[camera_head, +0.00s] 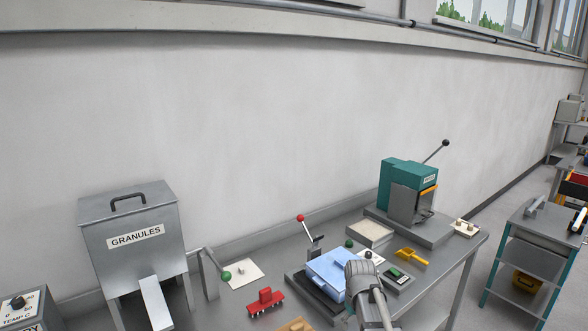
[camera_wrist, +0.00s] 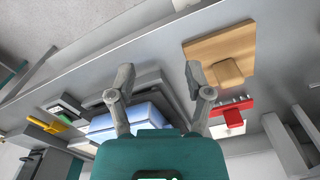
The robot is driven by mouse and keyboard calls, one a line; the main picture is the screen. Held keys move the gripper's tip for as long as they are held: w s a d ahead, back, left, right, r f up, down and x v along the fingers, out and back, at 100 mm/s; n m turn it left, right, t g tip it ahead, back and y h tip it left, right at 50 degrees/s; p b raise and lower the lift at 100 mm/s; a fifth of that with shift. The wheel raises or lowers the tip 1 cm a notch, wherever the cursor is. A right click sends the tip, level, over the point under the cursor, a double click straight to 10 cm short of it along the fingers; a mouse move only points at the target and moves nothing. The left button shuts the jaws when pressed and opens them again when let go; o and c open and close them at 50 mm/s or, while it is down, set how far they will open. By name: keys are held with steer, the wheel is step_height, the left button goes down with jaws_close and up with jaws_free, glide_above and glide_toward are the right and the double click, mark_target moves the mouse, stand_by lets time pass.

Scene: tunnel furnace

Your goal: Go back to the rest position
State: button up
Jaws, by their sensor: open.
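My gripper (camera_wrist: 159,72) shows in the wrist view with its two fingers spread apart and nothing between them. The fingers are above the grey workbench (camera_wrist: 165,50). A light blue block-shaped thing (camera_wrist: 135,116) lies on a dark base, partly hidden behind the gripper; it also shows in the head view (camera_head: 335,268). In the head view my grey arm link stands in front of the blue thing's right side. The gripper's fingers cannot be made out in the head view.
A wooden board with a block (camera_wrist: 222,45) and a red tool (camera_wrist: 232,112) lie near the fingers. The granules hopper (camera_head: 135,235) stands left on the bench, a teal press (camera_head: 405,185) at the back right. A yellow scoop (camera_head: 411,256) and a small scale (camera_head: 397,279) lie between.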

steer(key=s+f+m+b, duration=0.2)
steer(key=s+f+b, duration=0.1)
steer(key=s, duration=0.8)
steer(key=shift+s+a+f+m, duration=0.15)
steer(key=shift+s+f+m, duration=0.1)
steer(key=shift+f+m, duration=0.2)
